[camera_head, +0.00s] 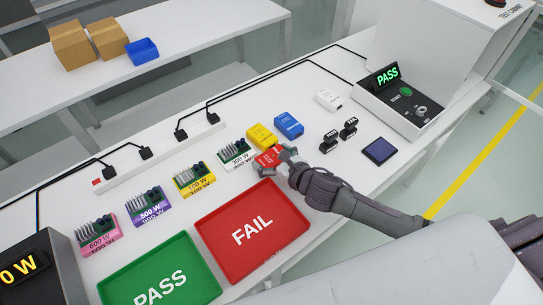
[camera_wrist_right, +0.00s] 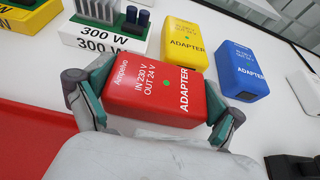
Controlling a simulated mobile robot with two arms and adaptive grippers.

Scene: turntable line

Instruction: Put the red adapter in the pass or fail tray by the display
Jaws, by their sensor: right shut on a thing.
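The red adapter (camera_head: 268,157) is held in my right gripper (camera_head: 281,162), just behind the FAIL tray. In the right wrist view the red adapter (camera_wrist_right: 155,92) sits between the two fingers of the right gripper (camera_wrist_right: 158,94), one on each side. I cannot tell if it touches the table. The red FAIL tray (camera_head: 285,217) and the green PASS tray (camera_head: 205,273) are empty at the front of the table. The display (camera_head: 386,77) on the test unit reads PASS in green. My left gripper is not in view.
A yellow adapter (camera_head: 261,137) and a blue adapter (camera_head: 288,125) stand close behind the red one. A white adapter (camera_head: 328,99) lies farther right. A row of boards on wattage blocks, including the 300 W block (camera_head: 237,160), lines the left. Black connectors (camera_head: 349,128) lie to the right.

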